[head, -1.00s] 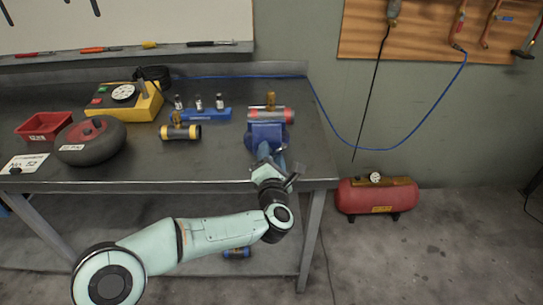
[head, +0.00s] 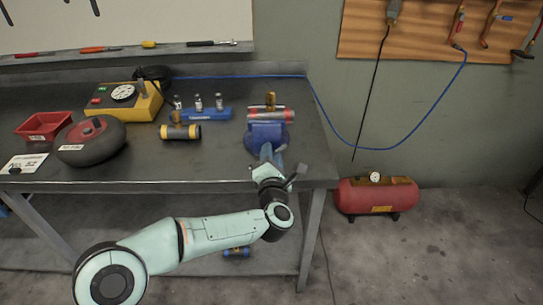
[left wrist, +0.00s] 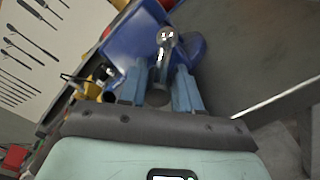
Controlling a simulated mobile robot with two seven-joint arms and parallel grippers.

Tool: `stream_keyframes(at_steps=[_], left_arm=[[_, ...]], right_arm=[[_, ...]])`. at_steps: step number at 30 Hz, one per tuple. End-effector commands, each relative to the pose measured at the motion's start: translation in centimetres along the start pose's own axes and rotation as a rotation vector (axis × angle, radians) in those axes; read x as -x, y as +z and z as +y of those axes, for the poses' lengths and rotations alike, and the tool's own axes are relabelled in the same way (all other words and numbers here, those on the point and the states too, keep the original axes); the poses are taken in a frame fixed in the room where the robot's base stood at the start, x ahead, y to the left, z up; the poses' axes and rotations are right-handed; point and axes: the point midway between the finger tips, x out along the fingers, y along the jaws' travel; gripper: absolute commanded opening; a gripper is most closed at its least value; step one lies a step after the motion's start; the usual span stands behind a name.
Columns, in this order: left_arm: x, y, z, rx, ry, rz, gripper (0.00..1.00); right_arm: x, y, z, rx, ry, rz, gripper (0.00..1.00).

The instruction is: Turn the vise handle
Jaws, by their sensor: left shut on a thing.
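The blue vise (head: 268,134) stands at the right front part of the workbench, with a red and grey cylinder (head: 284,115) at its jaws. My left gripper (head: 271,155) is at the front of the vise. In the left wrist view the blue vise body (left wrist: 128,42) fills the top middle. The metal vise handle (left wrist: 164,48) lies between the two blue fingers of my left gripper (left wrist: 160,92), which is shut on it. The fingers hide part of the handle in the head view. My right gripper is not in view.
On the workbench (head: 218,165) are a black wheel (head: 90,140), a red bin (head: 43,126), a yellow gauge box (head: 126,103), a blue rack (head: 207,114) and a yellow-black cylinder (head: 181,132). A red air tank (head: 377,196) stands on the floor at right.

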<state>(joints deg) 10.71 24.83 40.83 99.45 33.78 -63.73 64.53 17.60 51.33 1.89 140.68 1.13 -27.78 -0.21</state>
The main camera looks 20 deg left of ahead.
Motion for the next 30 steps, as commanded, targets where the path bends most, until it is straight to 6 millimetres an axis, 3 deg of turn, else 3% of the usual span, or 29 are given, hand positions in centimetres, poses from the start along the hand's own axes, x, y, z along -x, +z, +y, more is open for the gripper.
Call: stream_keyframes(at_steps=[11,30], left_arm=[[0.03,0.02,-0.16,-0.106,0.001,-0.001,0.02],[0.02,-0.25,-0.75,-0.465,-0.002,0.002,0.02]], right_arm=[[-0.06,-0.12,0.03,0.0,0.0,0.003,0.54],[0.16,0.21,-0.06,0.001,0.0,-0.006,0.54]])
